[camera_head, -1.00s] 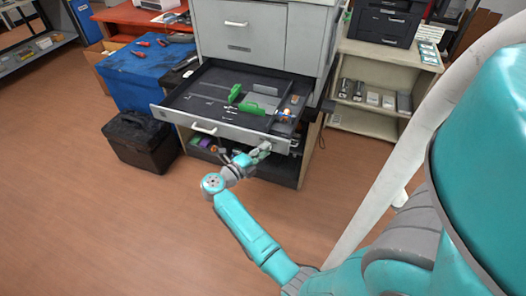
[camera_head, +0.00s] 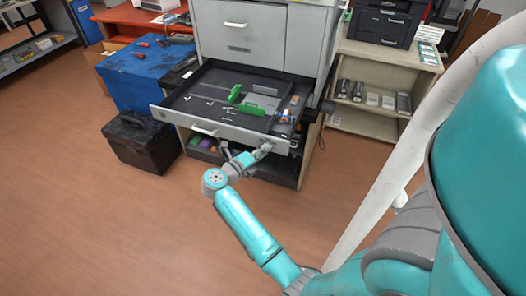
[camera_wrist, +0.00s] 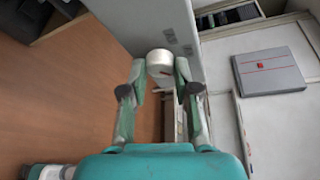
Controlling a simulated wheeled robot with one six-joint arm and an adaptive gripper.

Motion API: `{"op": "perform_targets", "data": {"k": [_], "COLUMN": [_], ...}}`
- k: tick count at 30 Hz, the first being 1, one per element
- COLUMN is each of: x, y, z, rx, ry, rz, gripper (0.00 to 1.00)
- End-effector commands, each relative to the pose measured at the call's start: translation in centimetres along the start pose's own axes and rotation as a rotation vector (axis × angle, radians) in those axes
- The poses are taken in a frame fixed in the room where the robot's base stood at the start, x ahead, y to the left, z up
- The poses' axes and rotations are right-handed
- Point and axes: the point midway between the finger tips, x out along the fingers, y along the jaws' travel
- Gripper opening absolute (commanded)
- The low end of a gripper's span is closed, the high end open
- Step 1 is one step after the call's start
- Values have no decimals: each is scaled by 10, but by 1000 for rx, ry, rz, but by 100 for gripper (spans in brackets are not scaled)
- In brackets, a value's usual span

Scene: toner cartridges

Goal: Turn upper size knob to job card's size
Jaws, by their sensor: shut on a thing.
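A round white knob (camera_wrist: 160,58) sticks out from a grey panel (camera_wrist: 135,22) in the wrist view, with a small red mark near it. My gripper (camera_wrist: 160,74) is shut on this knob, one finger on each side. In the head view my gripper (camera_head: 263,150) is at the front right of the open drawer (camera_head: 215,128), just below its front edge. The knob's setting cannot be read, and I cannot tell whether another knob lies beside it. No job card can be made out.
The open drawer holds two green guides (camera_head: 254,108). A grey cabinet (camera_head: 240,48) rises behind it and a lower open shelf sits beneath. A black case (camera_head: 140,145) stands left on the floor. A beige shelf (camera_head: 385,65) is at right. The wooden floor in front is clear.

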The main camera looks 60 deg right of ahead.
Motion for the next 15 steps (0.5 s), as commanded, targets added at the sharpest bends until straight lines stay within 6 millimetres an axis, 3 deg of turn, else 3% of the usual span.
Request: {"op": "perform_targets", "data": {"k": [3,4,7,15], "x": [0,0,0,0], "y": [2,2,2,1], "z": [-2,-2,-1,-1], "rx": [-3,-3,-3,-2], "ry": [2,3,2,1], "rz": [2,2,2,1], "gripper": [0,32,55,55]}}
